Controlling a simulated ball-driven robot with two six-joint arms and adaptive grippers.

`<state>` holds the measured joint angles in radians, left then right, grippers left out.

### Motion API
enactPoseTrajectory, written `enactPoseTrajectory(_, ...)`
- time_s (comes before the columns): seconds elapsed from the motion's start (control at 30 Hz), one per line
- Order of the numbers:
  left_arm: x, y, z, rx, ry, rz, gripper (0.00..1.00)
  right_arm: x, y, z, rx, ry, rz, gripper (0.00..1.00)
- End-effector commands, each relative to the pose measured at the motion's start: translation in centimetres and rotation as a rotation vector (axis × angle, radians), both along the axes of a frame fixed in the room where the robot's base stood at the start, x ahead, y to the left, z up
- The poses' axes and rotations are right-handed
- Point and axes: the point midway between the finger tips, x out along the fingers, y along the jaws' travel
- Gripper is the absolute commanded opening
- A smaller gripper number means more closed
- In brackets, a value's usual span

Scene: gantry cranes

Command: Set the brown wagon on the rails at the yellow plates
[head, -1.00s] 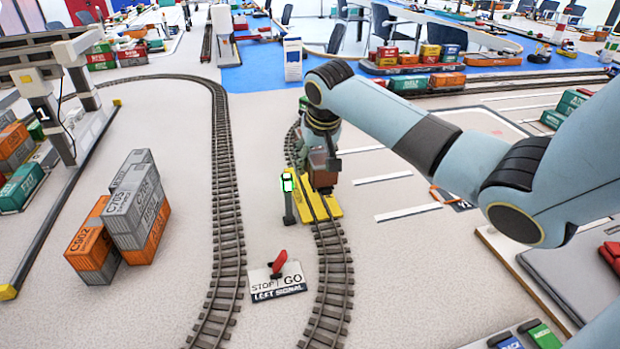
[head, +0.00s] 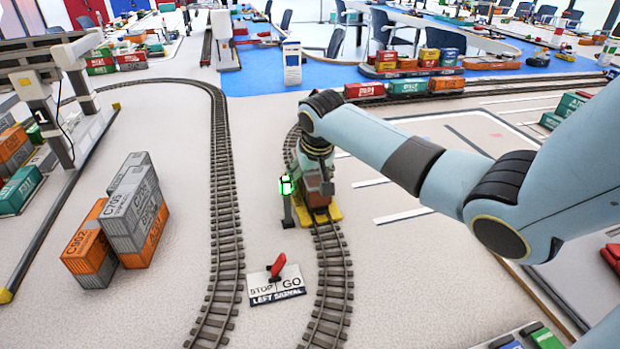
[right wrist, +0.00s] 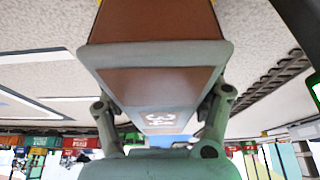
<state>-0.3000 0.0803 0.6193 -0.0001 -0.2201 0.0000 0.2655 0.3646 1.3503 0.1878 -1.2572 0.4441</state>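The brown wagon (head: 318,187) is at the yellow plates (head: 335,213), over the right-hand track (head: 331,262). It covers much of the plates. I cannot tell whether its wheels sit on the rails. My right gripper (head: 317,163) is above the wagon, its fingers mostly hidden in the head view. In the right wrist view the wagon (right wrist: 150,88), with white digits, fills the space between the fingers of my right gripper (right wrist: 162,108), which is shut on it. My left gripper is in neither view.
A signal post with a green light (head: 286,187) stands close left of the wagon. A stop/go lever plate (head: 276,283) lies between the two tracks. Stacked containers (head: 135,215) stand at left. A train (head: 408,88) is on the back track. Floor right of the wagon is clear.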

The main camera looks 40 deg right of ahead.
Motion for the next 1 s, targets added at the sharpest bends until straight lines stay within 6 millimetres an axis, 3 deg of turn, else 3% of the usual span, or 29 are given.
enactPoseTrajectory(0.37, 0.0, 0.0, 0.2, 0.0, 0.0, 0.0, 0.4, -0.1, 0.0, 0.9, -0.001, -0.002, 0.001, 0.72)
enactPoseTrajectory(0.8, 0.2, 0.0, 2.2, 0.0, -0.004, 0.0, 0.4, -3.2, 1.7, 9.2, -0.001, -0.002, 0.002, 0.72)
enactPoseTrajectory(1.0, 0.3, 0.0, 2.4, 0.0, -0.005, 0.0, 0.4, -3.9, 2.1, 11.2, 0.0, -0.001, 0.0, 0.72)
